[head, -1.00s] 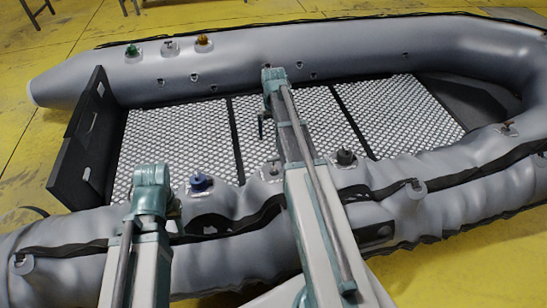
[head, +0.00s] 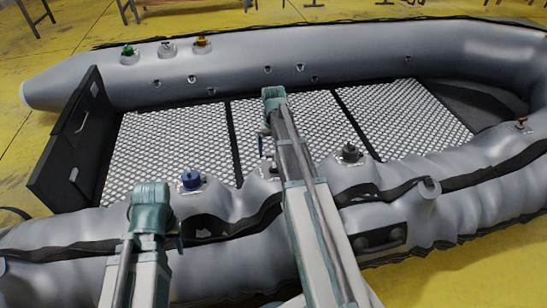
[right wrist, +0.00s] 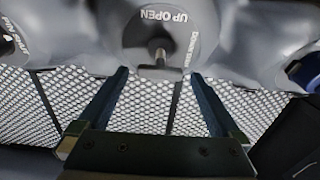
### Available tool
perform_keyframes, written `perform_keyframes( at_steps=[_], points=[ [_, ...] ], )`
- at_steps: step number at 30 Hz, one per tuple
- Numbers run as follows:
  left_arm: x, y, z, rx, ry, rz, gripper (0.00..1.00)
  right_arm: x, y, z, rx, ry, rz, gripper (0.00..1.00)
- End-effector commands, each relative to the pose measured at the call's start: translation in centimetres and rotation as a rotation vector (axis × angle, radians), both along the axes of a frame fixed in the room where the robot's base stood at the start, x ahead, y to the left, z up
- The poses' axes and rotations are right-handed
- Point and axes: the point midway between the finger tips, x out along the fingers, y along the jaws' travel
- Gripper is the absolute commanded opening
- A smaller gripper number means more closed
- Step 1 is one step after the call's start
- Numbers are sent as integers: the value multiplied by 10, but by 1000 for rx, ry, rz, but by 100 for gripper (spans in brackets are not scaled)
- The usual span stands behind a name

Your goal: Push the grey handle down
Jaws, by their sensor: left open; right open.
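The grey handle (right wrist: 160,53) is a short stub on a round grey valve (right wrist: 150,22) marked "UP OPEN" in the right wrist view. In the head view the matching grey valve (head: 268,168) sits on the near tube, partly covered by my right arm. My right gripper (right wrist: 160,74) is open and empty, its two fingers pointing at the valve, one on either side of the handle in the picture. I cannot tell whether they touch anything. In the head view it is a small dark shape (head: 264,142). My left gripper (head: 178,236), mostly hidden by its arm, is over the near tube.
A blue valve (head: 190,180) and a black valve (head: 350,153) flank the grey one on the near tube. Green (head: 127,50) and orange (head: 201,42) caps stand on the far tube. The patterned boat floor (head: 165,145) is clear. A black transom board (head: 75,145) stands left.

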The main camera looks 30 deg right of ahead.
Motion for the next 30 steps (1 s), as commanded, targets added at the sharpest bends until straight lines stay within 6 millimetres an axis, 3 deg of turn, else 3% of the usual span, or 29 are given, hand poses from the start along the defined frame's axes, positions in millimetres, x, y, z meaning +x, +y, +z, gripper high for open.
perform_keyframes(
  at_steps=[11, 27, 30],
  points=[
    [0, 0, -6, 2, -1, 0, 45, 0, 0, -6, 0, 0, 0, 98],
    [0, 0, -6, 2, -1, 0, 45, 0, 0, -6, 0, 0, 0, 1],
    [0, 0, -6, 2, -1, 0, 45, 0, 0, -6, 0, 0, 0, 0]
  ],
)
